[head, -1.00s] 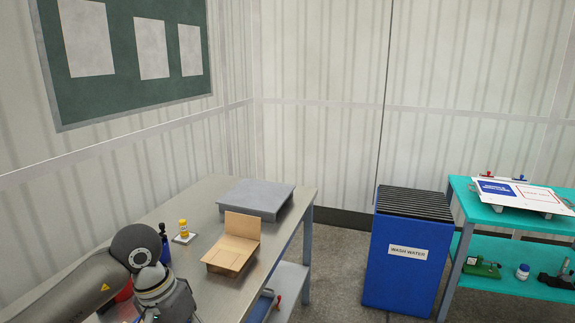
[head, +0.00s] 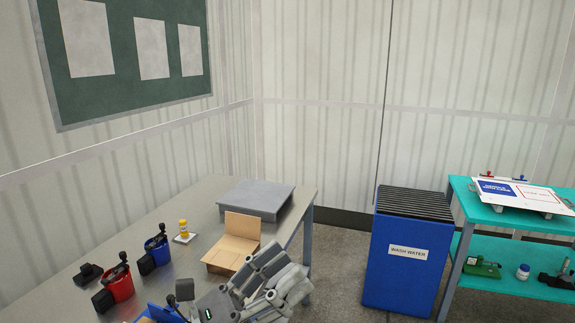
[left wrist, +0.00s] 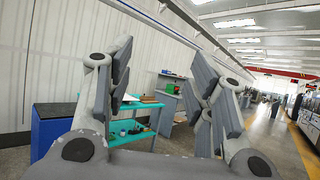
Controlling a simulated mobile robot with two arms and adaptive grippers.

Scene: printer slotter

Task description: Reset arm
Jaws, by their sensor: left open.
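My left gripper (head: 272,272) is at the lower middle of the head view, in front of the open cardboard box on the metal table. Its fingers are spread and nothing is between them. In the left wrist view the two open fingers (left wrist: 163,85) frame the room, with the teal shelf table seen between them. My right gripper is in neither view.

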